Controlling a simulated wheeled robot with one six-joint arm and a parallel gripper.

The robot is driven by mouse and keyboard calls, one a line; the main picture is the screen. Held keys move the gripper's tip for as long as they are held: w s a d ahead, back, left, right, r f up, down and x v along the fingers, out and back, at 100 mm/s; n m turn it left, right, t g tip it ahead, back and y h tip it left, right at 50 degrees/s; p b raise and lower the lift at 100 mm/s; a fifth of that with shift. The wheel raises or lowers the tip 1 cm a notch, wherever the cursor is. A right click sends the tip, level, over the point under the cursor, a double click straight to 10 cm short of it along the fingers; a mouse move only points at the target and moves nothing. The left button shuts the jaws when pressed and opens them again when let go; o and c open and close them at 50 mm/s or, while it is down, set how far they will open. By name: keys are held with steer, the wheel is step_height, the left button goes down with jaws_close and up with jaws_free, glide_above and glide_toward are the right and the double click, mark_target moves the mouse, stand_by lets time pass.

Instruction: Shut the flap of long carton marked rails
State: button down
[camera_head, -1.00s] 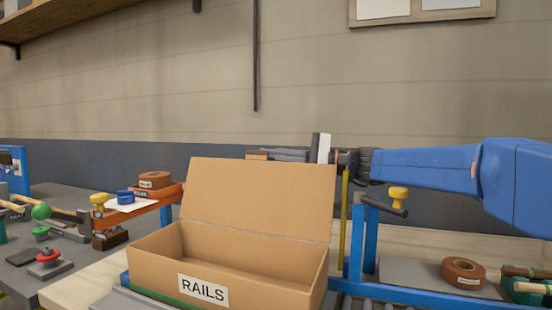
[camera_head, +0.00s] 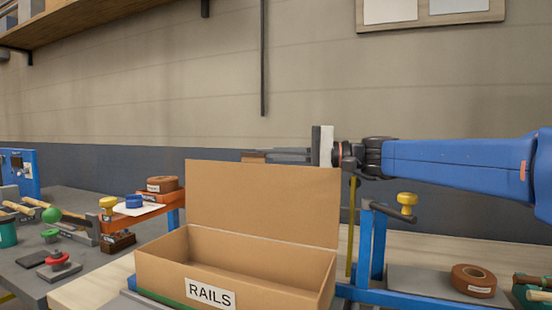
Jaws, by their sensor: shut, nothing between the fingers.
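The long carton (camera_head: 242,272) marked RAILS on a white label (camera_head: 210,294) stands in front of me and looks empty. Its flap (camera_head: 262,204) is open, standing up from the back edge and tilted slightly back. My gripper (camera_head: 262,157) reaches in from the right on my blue arm, behind the top edge of the flap. Its fingers point left and are shut with nothing between them. The flap hides the lower side of the fingers; I cannot tell whether they touch it.
A blue frame with a yellow knob (camera_head: 407,199) stands right of the carton, under my arm. A brown tape roll (camera_head: 473,281) lies at the right. An orange stand (camera_head: 163,201) and a grey bench with several tools are at the left.

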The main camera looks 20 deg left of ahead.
steer(key=s+a+f+n+t+h, duration=0.15)
steer(key=s+n, duration=0.25)
steer(key=s, duration=0.4)
steer(key=s+f+n+h, duration=0.1)
steer(key=s+f+n, duration=0.1)
steer(key=s+n, duration=0.35)
steer(key=s+f+n+t, duration=0.1)
steer(key=s+f+n, duration=0.1)
steer(key=s+f, duration=0.2)
steer(key=s+f+n+t, duration=0.1)
steer(key=s+f+n, duration=0.2)
steer(key=f, duration=0.7)
steer(key=shift+s, duration=1.1)
steer(key=shift+a+t, duration=0.1)
steer(key=shift+t, duration=0.15)
steer(key=d+r, duration=0.6)
steer(key=d, duration=0.3)
steer(key=shift+s+d+r, duration=0.25)
steer(key=shift+s+d, duration=0.1)
steer(key=shift+s, duration=0.1)
